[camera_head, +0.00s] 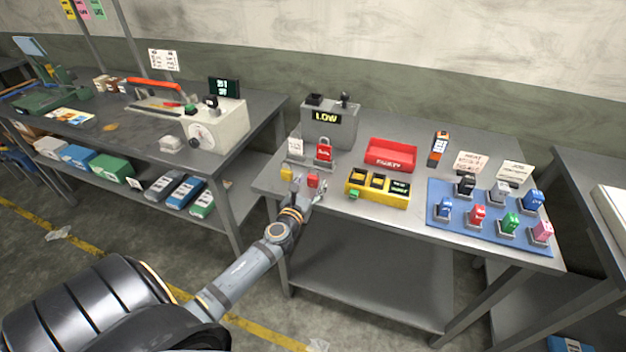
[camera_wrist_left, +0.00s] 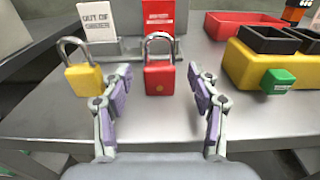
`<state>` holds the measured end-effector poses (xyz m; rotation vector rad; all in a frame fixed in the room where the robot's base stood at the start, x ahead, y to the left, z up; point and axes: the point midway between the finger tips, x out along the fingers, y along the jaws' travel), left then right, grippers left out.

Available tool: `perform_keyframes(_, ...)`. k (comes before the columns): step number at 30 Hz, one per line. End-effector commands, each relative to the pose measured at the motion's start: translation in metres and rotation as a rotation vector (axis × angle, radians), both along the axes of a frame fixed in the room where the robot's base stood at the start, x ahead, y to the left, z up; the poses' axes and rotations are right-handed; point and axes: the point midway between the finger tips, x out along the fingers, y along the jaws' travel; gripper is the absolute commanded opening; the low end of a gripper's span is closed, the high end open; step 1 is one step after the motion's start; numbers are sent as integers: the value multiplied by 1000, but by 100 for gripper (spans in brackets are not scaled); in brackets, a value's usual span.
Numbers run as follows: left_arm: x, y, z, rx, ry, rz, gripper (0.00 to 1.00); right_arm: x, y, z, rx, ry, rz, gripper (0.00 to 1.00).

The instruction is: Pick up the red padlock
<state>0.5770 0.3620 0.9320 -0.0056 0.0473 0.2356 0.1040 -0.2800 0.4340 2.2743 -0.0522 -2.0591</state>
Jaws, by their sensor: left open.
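The red padlock (camera_wrist_left: 159,78) stands upright on the grey table with its metal shackle up. In the head view the red padlock (camera_head: 313,181) is near the table's front left part. My left gripper (camera_wrist_left: 160,88) is open and empty. Its two fingers point at the red padlock, one to each side in the picture, with the padlock a little beyond the tips. My left gripper (camera_head: 307,194) also shows at the table's front edge in the head view. A yellow padlock (camera_wrist_left: 84,78) stands just left of the red one. My right gripper is not in view.
Behind the padlocks is a metal stand with a white tag (camera_wrist_left: 98,18) and a red tag (camera_wrist_left: 158,16).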

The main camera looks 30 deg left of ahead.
Motion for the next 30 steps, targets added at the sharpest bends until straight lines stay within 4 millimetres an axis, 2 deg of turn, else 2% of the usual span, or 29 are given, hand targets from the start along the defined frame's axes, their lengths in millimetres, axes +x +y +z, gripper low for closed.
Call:
perform_keyframes(4, 20, 5, 0, 0, 0, 1, 60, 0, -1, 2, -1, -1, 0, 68)
perform_keyframes(12, 23, 6, -1, 0, 0, 0, 59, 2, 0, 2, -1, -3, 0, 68)
perform_keyframes(25, 22, 6, -1, 0, 1, 0, 1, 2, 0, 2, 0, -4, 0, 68)
perform_keyframes(30, 22, 6, -1, 0, 0, 0, 0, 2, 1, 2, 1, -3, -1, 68)
